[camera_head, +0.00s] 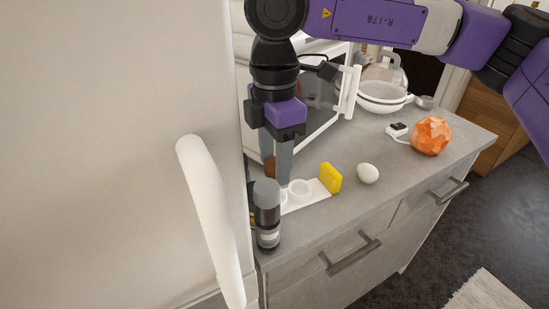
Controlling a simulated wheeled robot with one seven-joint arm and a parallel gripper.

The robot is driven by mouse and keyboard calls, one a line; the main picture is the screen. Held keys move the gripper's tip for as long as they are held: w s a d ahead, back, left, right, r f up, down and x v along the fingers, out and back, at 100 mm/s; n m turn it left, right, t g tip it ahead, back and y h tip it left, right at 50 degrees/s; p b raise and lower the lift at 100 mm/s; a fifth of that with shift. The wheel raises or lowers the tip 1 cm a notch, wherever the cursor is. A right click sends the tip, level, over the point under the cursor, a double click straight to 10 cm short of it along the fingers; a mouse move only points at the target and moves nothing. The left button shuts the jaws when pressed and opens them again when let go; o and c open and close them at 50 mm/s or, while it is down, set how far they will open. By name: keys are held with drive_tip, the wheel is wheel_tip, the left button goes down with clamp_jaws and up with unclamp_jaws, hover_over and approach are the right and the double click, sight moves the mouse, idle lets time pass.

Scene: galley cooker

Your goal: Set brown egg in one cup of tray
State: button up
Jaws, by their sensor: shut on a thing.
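My gripper (275,169) points down over the left end of the white tray (319,194). It is shut on the brown egg (270,168), of which only a small part shows between the fingers. The tray lies on the grey counter and has round cups; the cup that shows best, right of my fingers, looks empty. The tray's left end is partly hidden by a dark bottle and my gripper. I cannot tell whether the egg touches a cup.
The dark bottle (267,215) stands in front of the tray. A yellow sponge (331,178) and a white egg (368,174) are to its right. An orange faceted object (430,135) and a pan (382,97) are farther off. A white door handle (211,220) juts out at left.

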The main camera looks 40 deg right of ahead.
drive_tip(key=shift+f+b, duration=1.25)
drive_tip(key=shift+f, duration=0.1)
drive_tip(key=shift+f+b, duration=1.65)
drive_tip(key=shift+f, duration=0.15)
idle(0.7)
drive_tip(key=o, duration=0.9)
drive_tip(key=shift+c, duration=0.2)
wheel_tip(320, 180, up, 8)
drive_tip(key=shift+f+p, duration=0.15)
drive_tip(key=shift+p, duration=0.3)
